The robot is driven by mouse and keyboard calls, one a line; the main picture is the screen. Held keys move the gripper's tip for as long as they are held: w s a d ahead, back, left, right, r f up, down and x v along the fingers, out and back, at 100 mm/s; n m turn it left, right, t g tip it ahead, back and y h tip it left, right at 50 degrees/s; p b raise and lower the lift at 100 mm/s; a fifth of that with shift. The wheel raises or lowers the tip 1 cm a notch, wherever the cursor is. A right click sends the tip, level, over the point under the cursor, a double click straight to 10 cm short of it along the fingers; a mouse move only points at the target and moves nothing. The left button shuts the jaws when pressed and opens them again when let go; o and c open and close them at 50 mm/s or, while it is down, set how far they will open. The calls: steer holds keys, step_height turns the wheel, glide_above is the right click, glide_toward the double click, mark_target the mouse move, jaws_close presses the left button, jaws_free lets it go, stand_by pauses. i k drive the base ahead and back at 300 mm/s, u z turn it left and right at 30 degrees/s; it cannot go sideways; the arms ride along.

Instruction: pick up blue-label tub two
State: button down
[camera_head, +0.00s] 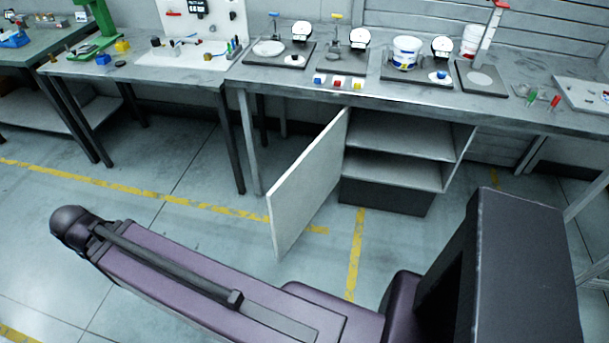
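A white tub with a blue label (407,51) stands upright on a dark base plate on the long grey bench, right of centre at the back. I cannot tell whether it is tub two. It is the only clearly blue-labelled tub in view. A second white tub with red markings (471,42) stands farther right, partly hidden by a post. My purple arm crosses the foreground, well in front of the bench and apart from the tubs. No gripper fingers show.
Dark plates with round white pads line the bench (520,100). Coloured blocks (337,83) sit near its front edge. Below, an open cabinet door (305,190) juts out beside empty shelves (400,137). A side table (130,72) holds small tools.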

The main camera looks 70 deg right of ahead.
mark_target(406, 48)
steer(key=u, duration=0.05)
steer(key=i, duration=1.9)
steer(key=u, duration=0.1)
steer(key=k, duration=0.15)
steer(key=z, duration=3.35)
